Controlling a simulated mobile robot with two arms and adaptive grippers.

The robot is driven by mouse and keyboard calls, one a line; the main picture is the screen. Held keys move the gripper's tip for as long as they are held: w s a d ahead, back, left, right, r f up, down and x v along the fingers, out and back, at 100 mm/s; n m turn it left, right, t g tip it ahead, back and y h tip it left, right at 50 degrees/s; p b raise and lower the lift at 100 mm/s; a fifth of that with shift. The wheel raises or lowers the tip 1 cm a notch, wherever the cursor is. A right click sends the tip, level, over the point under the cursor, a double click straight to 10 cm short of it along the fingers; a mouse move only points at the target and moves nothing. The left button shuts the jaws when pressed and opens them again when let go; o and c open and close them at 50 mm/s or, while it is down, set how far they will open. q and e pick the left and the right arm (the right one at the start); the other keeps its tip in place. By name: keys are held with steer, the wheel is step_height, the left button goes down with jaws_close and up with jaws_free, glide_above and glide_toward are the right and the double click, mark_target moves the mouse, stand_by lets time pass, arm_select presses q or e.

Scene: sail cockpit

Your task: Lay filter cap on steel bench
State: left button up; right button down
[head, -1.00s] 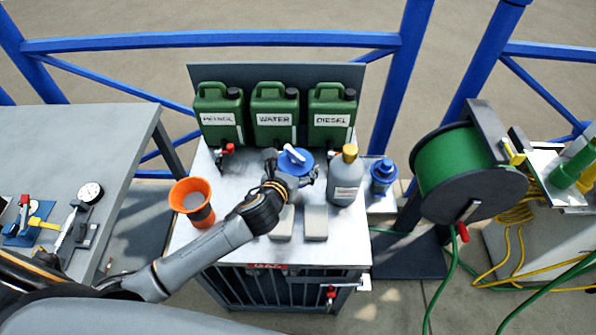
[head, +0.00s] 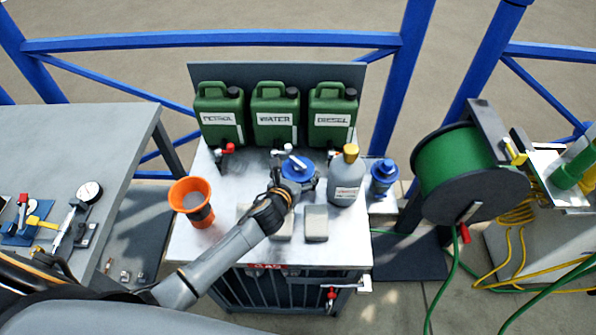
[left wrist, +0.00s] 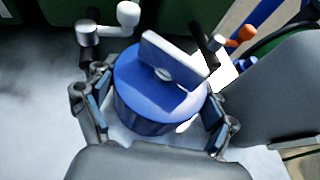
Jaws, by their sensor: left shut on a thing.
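The filter cap (head: 298,168) is round and blue with a pale raised bar handle on top. It is over the steel bench (head: 235,240), in front of the water can. My left gripper (head: 299,178) is shut on it. In the left wrist view the cap (left wrist: 160,95) sits upright between the fingers (left wrist: 160,118), one on each side, with its handle facing up. I cannot tell whether its underside touches the bench. My right gripper is not in view.
Green cans labelled petrol (head: 219,118), water (head: 275,118) and diesel (head: 333,119) line the back. A grey bottle (head: 346,180) stands close right of the cap. An orange funnel (head: 191,195) is left. Grey blocks (head: 316,222) lie in front. Bare steel shows at front left.

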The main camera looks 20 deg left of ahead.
arm_select(q)
steer(key=o, duration=1.1)
steer(key=shift+o, duration=0.8)
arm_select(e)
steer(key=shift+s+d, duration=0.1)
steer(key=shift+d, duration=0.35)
arm_select(q)
steer(key=v, duration=1.2)
steer(key=shift+s+d, duration=0.1)
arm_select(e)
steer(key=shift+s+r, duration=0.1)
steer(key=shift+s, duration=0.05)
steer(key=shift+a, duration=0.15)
